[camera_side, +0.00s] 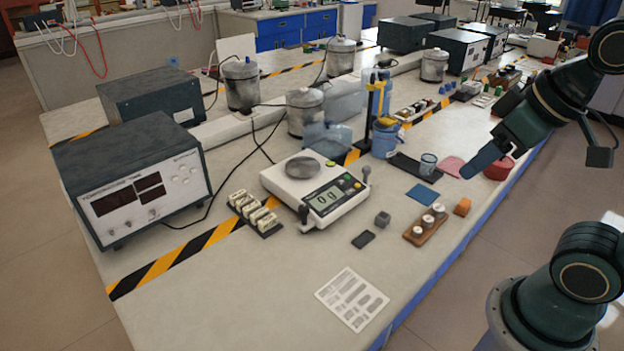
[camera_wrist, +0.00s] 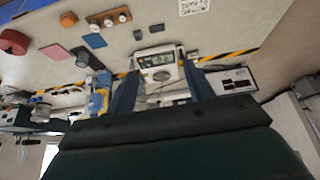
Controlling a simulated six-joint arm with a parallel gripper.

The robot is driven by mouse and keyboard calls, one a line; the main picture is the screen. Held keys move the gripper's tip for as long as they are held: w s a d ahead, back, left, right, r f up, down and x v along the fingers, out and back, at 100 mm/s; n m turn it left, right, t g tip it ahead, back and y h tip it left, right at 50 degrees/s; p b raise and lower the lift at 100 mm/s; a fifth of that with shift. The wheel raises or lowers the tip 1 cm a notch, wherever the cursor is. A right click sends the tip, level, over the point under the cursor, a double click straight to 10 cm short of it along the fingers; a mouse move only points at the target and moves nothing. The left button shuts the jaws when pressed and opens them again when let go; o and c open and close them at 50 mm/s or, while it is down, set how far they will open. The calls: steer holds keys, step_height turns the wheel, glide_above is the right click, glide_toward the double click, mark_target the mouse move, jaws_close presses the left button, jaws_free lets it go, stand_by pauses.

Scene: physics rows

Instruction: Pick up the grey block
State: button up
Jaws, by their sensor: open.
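The grey block (camera_side: 382,219) is a small cube on the bench, right of the white balance (camera_side: 318,190) and left of the wooden weight holder (camera_side: 426,225). In the wrist view the grey block (camera_wrist: 138,35) shows near the upper middle, beside the balance (camera_wrist: 158,60). My gripper (camera_side: 472,170) is at the right of the side view, raised and away from the block. In the wrist view my gripper (camera_wrist: 161,74) shows two blue fingers spread apart with nothing held between them.
A black flat piece (camera_side: 363,239) lies close to the block. An orange block (camera_side: 462,206), a blue square (camera_side: 422,194), a pink cloth (camera_side: 452,166) and a red round container (camera_side: 498,167) lie rightward. A printed card (camera_side: 352,298) lies in front, with bare bench around it.

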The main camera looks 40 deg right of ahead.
steer(key=w, duration=0.1)
steer(key=n+g+y, duration=0.3)
steer(key=n+g, duration=0.2)
steer(key=n, duration=0.9)
glide_above(385, 215)
steer(key=s, duration=0.2)
step_height(385, 215, down, 10)
steer(key=w+d+f+n+g+y, duration=0.1)
steer(key=d+f+n, duration=0.3)
steer(key=f, duration=0.4)
steer(key=shift+w+d+n+y, duration=0.3)
steer(key=shift+w+d, duration=0.4)
steer(key=shift+d, duration=0.2)
steer(key=shift+f, duration=0.15)
steer(key=shift+x, duration=4.25)
steer(key=shift+a+f, duration=0.1)
